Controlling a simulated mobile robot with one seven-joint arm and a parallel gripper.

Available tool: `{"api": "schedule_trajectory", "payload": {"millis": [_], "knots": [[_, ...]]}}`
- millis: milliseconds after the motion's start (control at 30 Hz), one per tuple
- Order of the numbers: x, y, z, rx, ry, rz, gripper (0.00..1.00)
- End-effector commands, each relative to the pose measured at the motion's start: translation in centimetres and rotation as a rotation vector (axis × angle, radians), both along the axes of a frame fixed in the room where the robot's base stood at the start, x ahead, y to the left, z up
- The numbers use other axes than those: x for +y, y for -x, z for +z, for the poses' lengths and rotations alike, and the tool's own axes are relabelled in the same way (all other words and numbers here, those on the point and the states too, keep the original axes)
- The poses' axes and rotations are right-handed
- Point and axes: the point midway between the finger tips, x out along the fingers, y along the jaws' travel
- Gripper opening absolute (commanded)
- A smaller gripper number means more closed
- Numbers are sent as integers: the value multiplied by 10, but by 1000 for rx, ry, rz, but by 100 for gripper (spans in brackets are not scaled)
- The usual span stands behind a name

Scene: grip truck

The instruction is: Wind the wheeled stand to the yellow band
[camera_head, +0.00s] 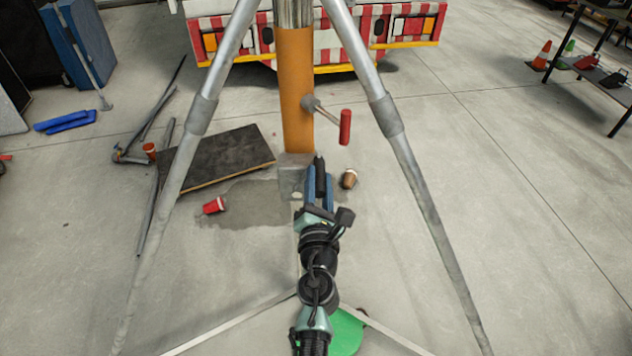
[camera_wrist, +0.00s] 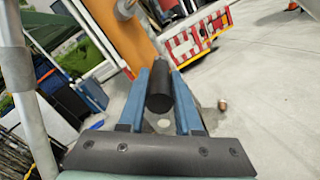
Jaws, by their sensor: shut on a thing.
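The stand has an orange column (camera_head: 295,95) with a bare metal tube (camera_head: 293,12) rising from its top. Its grey legs (camera_head: 205,105) spread to both sides. A crank with a red handle (camera_head: 345,127) sticks out of the column's right side. A grey box (camera_head: 293,178) is at the column's lower end. My gripper (camera_head: 318,182) is in front of this box, below the red handle. Its blue fingers (camera_wrist: 162,98) are shut on a black cylindrical grip (camera_wrist: 160,92). What the grip joins is hidden. I cannot make out a yellow band on the stand, and no wheels show.
A dark board (camera_head: 220,158), a red cup (camera_head: 214,205) and a brown cup (camera_head: 348,179) lie near the stand. Loose poles (camera_head: 155,205) lie at left. A red-and-white truck (camera_head: 335,40) stands behind.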

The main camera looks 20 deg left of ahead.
Motion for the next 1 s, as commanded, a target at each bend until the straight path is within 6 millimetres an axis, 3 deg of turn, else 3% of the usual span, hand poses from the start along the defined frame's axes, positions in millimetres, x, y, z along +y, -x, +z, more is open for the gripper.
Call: {"api": "schedule_trajectory", "payload": {"millis": [33, 133, 333, 600, 767, 1000], "knots": [[-18, -5, -21, 10, 3, -22, 0], [-29, -9, -29, 12, 3, -22, 0], [-37, -11, -35, 13, 4, -20, 0], [-56, -19, -70, 13, 4, -23, 0], [-60, -21, -74, 12, 4, -22, 0], [-67, -23, -110, 13, 4, -25, 0]]}}
